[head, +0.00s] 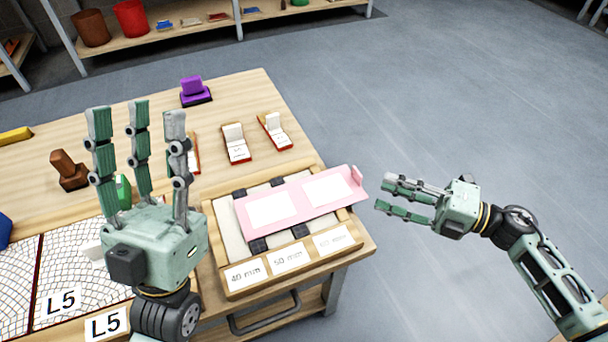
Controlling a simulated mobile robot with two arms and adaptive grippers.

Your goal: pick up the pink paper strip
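The pink paper strip (298,203) lies across a wooden tray (221,275) at the table's right side. It carries two white rectangles, and its right end has an upturned tab (355,175) that reaches past the tray's right edge. My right gripper (386,195) is just right of this tab, fingers pointing left, spread and empty, with a small gap to the strip. My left gripper (137,112) is raised over the table left of the tray, fingers pointing up, spread and empty. It hides part of the table behind it.
The tray has dark blocks and labels reading 40 mm and 50 mm; a third is unclear. Mosaic panels (66,262) lie at left. A purple stamp-like object (193,91), a brown one (68,170) and small open boxes (236,143) stand behind. Floor right of the table is clear.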

